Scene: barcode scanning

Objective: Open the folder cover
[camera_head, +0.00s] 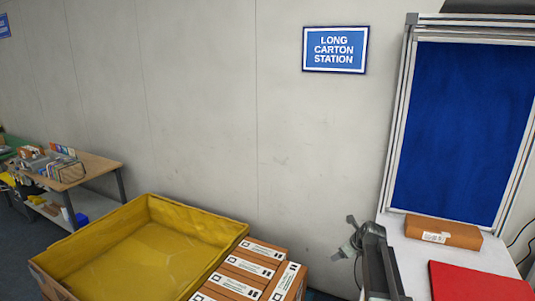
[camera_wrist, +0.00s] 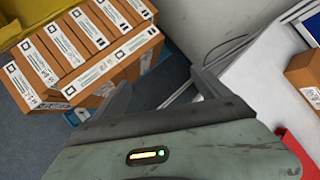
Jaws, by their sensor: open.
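A flat red item (camera_head: 480,283), which looks like the folder, lies on the white table at the lower right of the head view, cut off by the frame edge. Its cover looks closed. In the wrist view only a red corner (camera_wrist: 298,152) shows at the lower right, partly hidden by my gripper's body. My gripper (camera_wrist: 160,78) is open and empty, its two fingers spread over the gap between the cartons and the table. In the head view my gripper (camera_head: 344,237) is at the table's left edge, left of the red item and apart from it.
A brown carton (camera_head: 443,232) lies on the white table (camera_head: 415,258) behind the red item, before a blue panel (camera_head: 462,130). Several long labelled cartons (camera_head: 250,262) stand beside a yellow-lined bin (camera_head: 150,250) at left. A shelf table (camera_head: 95,165) stands far left.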

